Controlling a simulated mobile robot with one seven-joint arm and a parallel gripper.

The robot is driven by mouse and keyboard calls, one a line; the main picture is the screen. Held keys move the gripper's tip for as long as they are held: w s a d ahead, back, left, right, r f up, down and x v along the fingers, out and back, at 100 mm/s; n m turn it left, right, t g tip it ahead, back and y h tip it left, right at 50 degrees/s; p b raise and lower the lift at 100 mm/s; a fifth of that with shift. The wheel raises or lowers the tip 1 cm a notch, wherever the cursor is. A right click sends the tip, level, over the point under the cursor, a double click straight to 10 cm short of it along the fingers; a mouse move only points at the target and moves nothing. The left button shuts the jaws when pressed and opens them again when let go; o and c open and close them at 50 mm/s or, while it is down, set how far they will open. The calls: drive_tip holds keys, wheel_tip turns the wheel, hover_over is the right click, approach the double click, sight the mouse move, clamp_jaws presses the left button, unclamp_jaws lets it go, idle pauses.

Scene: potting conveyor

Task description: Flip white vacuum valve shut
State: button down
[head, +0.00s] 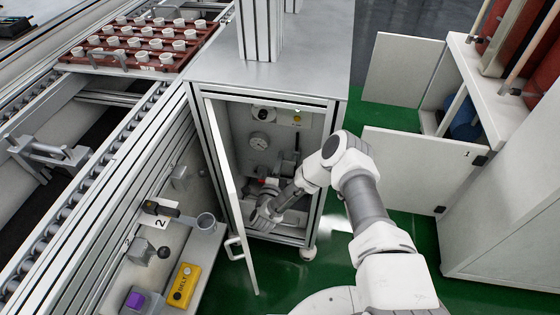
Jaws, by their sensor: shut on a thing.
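My arm reaches from the right into an open grey cabinet (326,185). My gripper (259,213) is low inside it, near the left side, shut on what appears to be the white vacuum valve. The valve is small and mostly hidden by my gripper, so its handle position cannot be told. A small red part (262,181) shows just above my gripper, among dark fittings.
The cabinet door (228,190) stands open on the left, close to my gripper. A roller conveyor (75,195) runs along the left, with a brown tray (88,59) of white pots. A white cupboard (500,190) with open doors stands right. Green floor is clear between.

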drive_tip(key=shift+d, duration=0.1)
drive_tip(key=c, duration=0.8)
unclamp_jaws()
